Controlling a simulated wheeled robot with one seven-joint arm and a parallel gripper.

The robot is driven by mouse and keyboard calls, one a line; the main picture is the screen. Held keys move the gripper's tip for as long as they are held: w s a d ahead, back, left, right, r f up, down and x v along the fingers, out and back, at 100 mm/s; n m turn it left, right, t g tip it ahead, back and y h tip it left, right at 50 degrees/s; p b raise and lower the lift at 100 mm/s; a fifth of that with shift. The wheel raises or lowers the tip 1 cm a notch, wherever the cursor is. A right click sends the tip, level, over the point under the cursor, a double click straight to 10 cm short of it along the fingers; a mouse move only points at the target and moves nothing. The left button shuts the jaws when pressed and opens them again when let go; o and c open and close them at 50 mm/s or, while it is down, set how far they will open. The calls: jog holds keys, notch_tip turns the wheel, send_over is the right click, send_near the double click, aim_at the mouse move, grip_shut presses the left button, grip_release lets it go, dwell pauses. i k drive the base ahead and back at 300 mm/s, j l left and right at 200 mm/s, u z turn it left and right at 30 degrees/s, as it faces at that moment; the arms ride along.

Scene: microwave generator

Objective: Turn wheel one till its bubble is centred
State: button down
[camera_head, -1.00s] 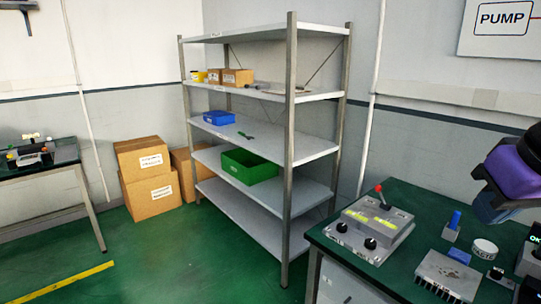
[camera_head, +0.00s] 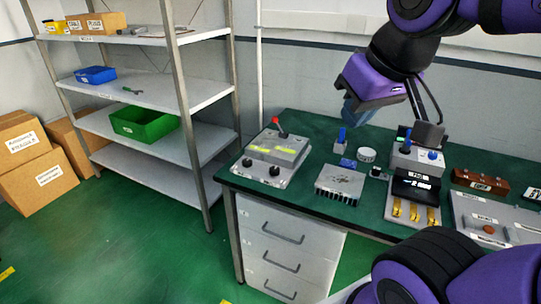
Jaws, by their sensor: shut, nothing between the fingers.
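A grey box (camera_head: 272,160) stands at the left end of the green-topped bench. It has two yellow-green bubble vials on its sloping top, a left vial (camera_head: 258,149) and a right vial (camera_head: 285,151). A left black knob (camera_head: 247,162) and a right black knob (camera_head: 274,171) are on its front. A red-tipped lever (camera_head: 277,122) rises at its back. Which knob is wheel one, and where the bubbles sit, is too small to read. My gripper (camera_head: 357,112) hangs above the back of the bench, right of the box and apart from it. It is shut and empty.
Right of the box stand a finned heat sink (camera_head: 340,184), a blue-topped block (camera_head: 341,140), a white round tin (camera_head: 366,154) and a device with a display (camera_head: 416,182). A metal shelf (camera_head: 150,95) stands left of the bench. Green floor is clear in front.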

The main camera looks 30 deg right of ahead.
aim_at(247, 163)
jog(key=i+j, duration=0.65)
jog(key=i, duration=0.15)
